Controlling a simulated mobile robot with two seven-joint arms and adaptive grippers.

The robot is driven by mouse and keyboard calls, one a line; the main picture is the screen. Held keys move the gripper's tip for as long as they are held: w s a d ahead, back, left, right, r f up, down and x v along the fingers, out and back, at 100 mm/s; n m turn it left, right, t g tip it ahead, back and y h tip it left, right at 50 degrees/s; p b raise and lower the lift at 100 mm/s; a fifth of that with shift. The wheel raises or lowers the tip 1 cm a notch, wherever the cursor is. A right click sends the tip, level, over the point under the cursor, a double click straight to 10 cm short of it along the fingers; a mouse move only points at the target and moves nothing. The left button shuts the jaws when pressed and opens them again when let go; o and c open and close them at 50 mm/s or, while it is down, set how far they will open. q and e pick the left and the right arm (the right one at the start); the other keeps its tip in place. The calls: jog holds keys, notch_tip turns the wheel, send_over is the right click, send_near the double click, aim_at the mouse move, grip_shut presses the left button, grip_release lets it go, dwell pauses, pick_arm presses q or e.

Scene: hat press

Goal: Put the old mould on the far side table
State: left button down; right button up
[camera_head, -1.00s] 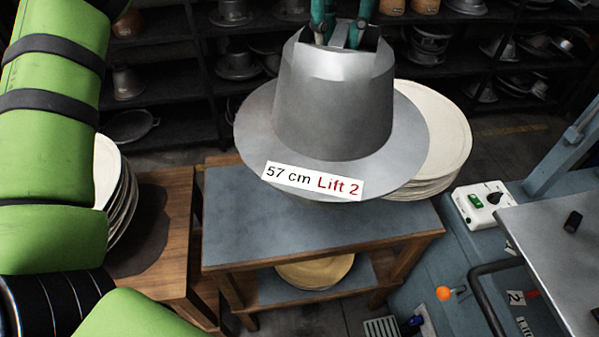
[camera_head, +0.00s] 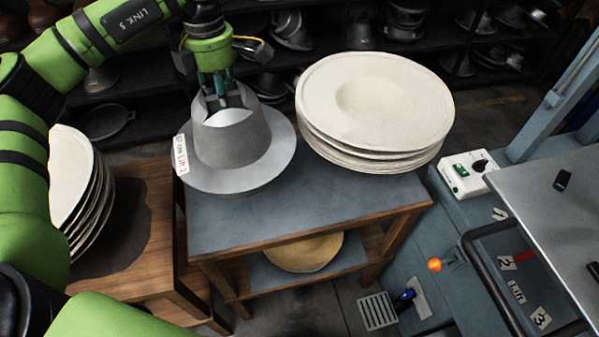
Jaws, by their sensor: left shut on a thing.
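The old mould (camera_head: 232,140) is a grey metal hat shape with a wide brim and a white label (camera_head: 181,155) on its left edge. My left gripper (camera_head: 222,98) reaches down into its open top and is shut on it. The mould is over the left part of the side table (camera_head: 300,207), which has a blue-grey top and wooden frame. I cannot tell whether the brim touches the tabletop. My right gripper is not in view.
A stack of cream discs (camera_head: 375,110) stands at the table's back right, close to the mould. Another stack (camera_head: 80,190) sits on a wooden table (camera_head: 150,230) at left. The press control box (camera_head: 468,172) is at right. The tabletop's front is bare.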

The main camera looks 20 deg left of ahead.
pick_arm(q)
jog(key=shift+a+f+m, duration=0.5)
jog(key=shift+a+f, duration=0.1)
notch_tip(320, 180, down, 10)
jog(key=p, duration=0.3)
jog(key=shift+r, duration=0.25)
jog(key=shift+a+f, duration=0.1)
jog(key=shift+f, duration=0.25)
jog(key=c, duration=1)
grip_release()
jog(key=shift+s+f, duration=0.15)
jog(key=shift+f, duration=0.05)
jog(key=shift+r, duration=0.1)
